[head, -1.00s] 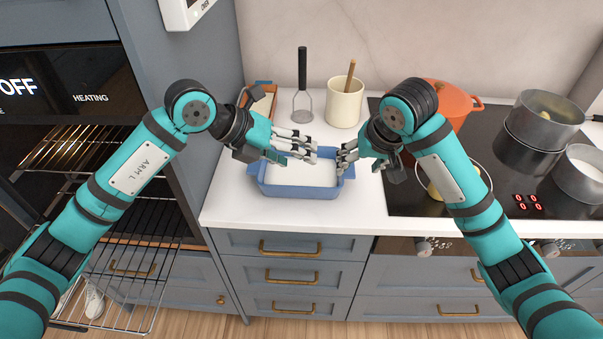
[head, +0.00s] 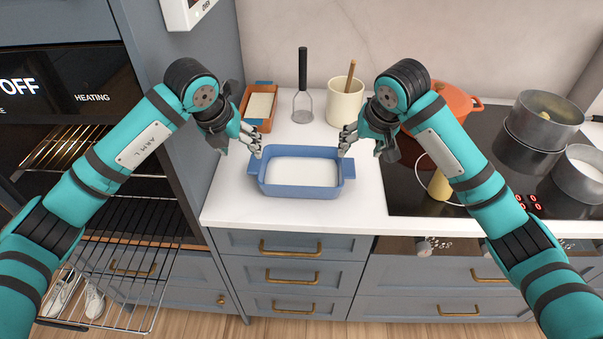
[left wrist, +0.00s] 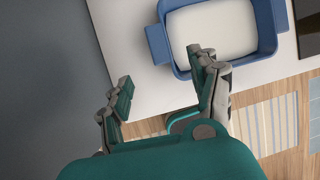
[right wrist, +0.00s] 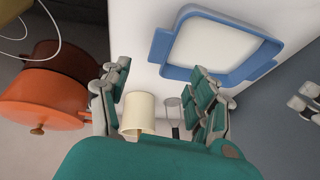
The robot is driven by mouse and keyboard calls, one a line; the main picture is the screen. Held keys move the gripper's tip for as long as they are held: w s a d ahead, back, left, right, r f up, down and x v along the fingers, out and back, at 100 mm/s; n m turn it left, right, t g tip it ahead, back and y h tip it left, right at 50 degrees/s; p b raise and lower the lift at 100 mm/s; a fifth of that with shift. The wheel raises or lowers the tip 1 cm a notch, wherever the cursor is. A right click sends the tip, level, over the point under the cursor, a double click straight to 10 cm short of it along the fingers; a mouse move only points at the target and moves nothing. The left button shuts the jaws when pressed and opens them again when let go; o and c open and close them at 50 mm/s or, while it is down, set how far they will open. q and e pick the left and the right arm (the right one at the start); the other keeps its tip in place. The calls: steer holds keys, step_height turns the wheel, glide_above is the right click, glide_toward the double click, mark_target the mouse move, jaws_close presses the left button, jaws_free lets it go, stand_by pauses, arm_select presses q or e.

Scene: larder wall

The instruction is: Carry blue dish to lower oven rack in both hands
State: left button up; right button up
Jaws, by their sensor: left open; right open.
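The blue dish (head: 302,190), with two side handles and a white filling, sits level on the white counter. It also shows in the left wrist view (left wrist: 178,62) and the right wrist view (right wrist: 180,72). My left gripper (head: 253,147) is open and empty, above the dish's left back corner. My right gripper (head: 345,143) is open and empty, above its right back corner. Neither appears to hold the dish. The lower oven rack (head: 125,268) is pulled out of the open oven at left; an upper rack (head: 75,135) sits above it. My left arm covers part of the racks.
A terracotta dish (head: 262,122), a masher (head: 302,105) and a cream crock (head: 345,104) stand behind. An orange pot (head: 455,103) and steel pans (head: 540,125) are on the hob (head: 420,190). Counter in front of the dish is clear.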

mark_target(253, 165)
arm_select(q)
steer(key=x, duration=1.3)
arm_select(e)
steer(key=x, duration=1.3)
arm_select(q)
jaws_close()
arm_select(e)
jaws_close()
arm_select(q)
steer(key=shift+w+a, duration=0.1)
arm_select(e)
steer(key=shift+d, duration=0.1)
arm_select(q)
steer(key=shift+a+r, duration=0.1)
steer(key=shift+r, duration=0.05)
arm_select(e)
steer(key=shift+w+r, duration=0.1)
